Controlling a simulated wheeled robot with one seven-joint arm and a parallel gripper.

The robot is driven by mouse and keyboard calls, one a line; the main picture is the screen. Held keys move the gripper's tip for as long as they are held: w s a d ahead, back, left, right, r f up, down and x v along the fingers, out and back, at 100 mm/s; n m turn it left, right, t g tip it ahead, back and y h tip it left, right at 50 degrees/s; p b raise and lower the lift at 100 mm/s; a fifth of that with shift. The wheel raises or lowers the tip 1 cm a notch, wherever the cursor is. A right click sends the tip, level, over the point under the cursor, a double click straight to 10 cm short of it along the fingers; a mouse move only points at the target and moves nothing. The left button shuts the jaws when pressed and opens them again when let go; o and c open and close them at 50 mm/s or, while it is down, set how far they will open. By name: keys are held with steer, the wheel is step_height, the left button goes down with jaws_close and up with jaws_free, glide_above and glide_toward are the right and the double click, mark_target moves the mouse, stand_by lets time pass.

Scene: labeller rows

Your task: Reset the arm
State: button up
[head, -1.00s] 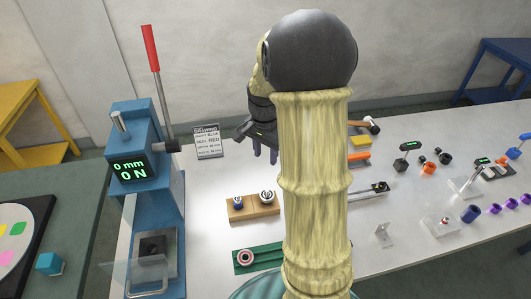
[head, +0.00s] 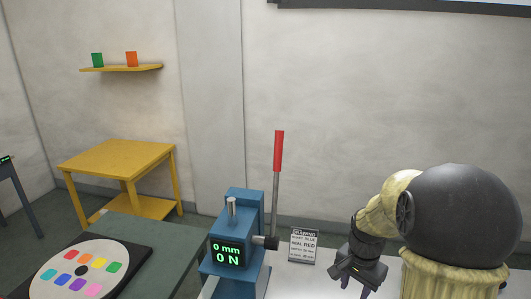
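My gripper (head: 356,289) is at the lower right of the head view, at the end of my dark and pale yellow arm, pointing down over the white table. Its fingers are cut off by the bottom edge, so I cannot tell whether it is open or shut, or whether it holds anything. My arm is bent, with a large dark round joint near the right edge. A blue press (head: 236,240) with a red-handled lever (head: 278,152) stands to the left of my gripper. Its display reads 0 mm and 0 N.
A small sign (head: 304,246) stands between the press and my gripper. A dark green table (head: 165,255) at lower left bears a round palette (head: 80,270) with coloured patches. A yellow table (head: 118,158) and a yellow shelf (head: 122,68) with two small blocks are behind.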

steer(key=s+a+n+t, duration=0.1)
steer(key=s+a+n, duration=0.8)
steer(key=s+n, duration=0.1)
steer(key=shift+s+a+f+t, duration=0.15)
steer(key=shift+f+t, duration=0.15)
steer(key=shift+t, duration=0.1)
steer(key=shift+a, duration=0.1)
